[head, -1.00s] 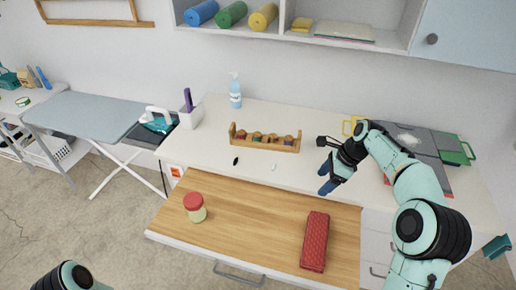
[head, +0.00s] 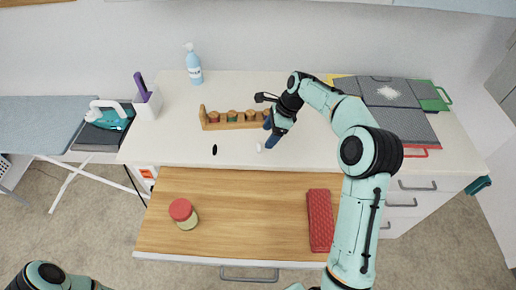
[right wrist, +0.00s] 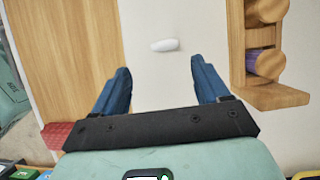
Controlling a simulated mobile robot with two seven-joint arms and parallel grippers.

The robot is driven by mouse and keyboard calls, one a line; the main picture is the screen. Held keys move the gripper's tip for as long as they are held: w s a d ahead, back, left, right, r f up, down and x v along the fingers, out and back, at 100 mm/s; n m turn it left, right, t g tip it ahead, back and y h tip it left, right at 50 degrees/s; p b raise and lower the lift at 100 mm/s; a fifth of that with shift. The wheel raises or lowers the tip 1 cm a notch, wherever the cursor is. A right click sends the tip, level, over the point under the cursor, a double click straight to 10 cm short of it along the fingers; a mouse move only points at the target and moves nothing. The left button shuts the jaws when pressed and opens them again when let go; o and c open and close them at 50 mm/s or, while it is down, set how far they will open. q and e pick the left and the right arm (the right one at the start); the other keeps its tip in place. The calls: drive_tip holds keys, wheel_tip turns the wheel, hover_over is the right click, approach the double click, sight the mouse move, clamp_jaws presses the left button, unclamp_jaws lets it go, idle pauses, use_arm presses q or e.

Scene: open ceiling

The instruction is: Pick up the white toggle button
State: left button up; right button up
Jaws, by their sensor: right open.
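The white toggle button (head: 259,148) is a small white piece lying on the white countertop, just in front of the wooden rack. In the right wrist view the white toggle button (right wrist: 165,45) lies flat ahead of the fingertips, roughly centred between them. My right gripper (head: 269,135) is beside the button, just to its right, with its blue fingers pointing down. In the right wrist view my right gripper (right wrist: 160,78) is open and empty. Of my left arm only a dark and mint link shows at the bottom left; its gripper is out of the picture.
A black oval piece (head: 214,150) lies left of the button. The wooden rack (head: 234,124) with spools stands close behind; it also shows in the wrist view (right wrist: 270,97).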

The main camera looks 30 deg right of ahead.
sight(259, 147)
drive_tip(key=shift+w+x, duration=0.2)
drive_tip(key=shift+x, duration=0.95)
drive_tip(key=x, duration=0.4)
drive_tip(key=shift+w+f, duration=0.25)
drive_tip(key=c, duration=1.1)
